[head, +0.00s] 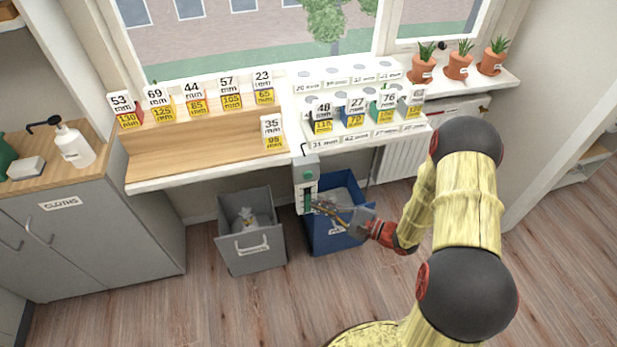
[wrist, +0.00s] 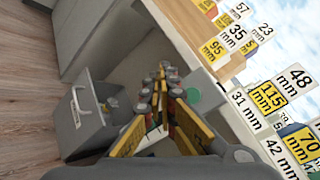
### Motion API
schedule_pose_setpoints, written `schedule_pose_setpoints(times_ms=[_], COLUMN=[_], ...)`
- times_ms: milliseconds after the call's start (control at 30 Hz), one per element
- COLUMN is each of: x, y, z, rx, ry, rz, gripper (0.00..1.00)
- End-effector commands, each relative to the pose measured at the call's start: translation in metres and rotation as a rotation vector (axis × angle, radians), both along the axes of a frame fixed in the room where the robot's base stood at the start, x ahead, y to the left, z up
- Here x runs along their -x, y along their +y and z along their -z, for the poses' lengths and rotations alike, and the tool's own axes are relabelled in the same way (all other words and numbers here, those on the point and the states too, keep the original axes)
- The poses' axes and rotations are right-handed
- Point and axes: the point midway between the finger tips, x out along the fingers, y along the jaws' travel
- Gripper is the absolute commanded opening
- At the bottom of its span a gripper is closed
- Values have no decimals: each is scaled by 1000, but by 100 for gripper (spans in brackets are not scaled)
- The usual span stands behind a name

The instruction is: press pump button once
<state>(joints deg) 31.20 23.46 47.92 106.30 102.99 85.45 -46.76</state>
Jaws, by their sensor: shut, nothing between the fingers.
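A blue bin (head: 330,238) stands below my gripper, and a grey bin (head: 252,247) stands left of it. The shelf (head: 195,165) above holds several numbered cards. A white pump bottle (head: 73,146) stands on the left cabinet (head: 85,230). The floor in front is clear.

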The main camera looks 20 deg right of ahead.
Motion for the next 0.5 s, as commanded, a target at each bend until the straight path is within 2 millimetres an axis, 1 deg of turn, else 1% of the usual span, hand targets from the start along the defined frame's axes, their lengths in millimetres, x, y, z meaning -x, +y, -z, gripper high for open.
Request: schedule_pose_setpoints(times_ms=[133,233,500], x=[-4,-13,-48], y=[0,0,1], z=[0,0,1], rx=[1,2,1], ry=[1,-1,0], rz=[-1,-2,-4], gripper=[0,0,0])
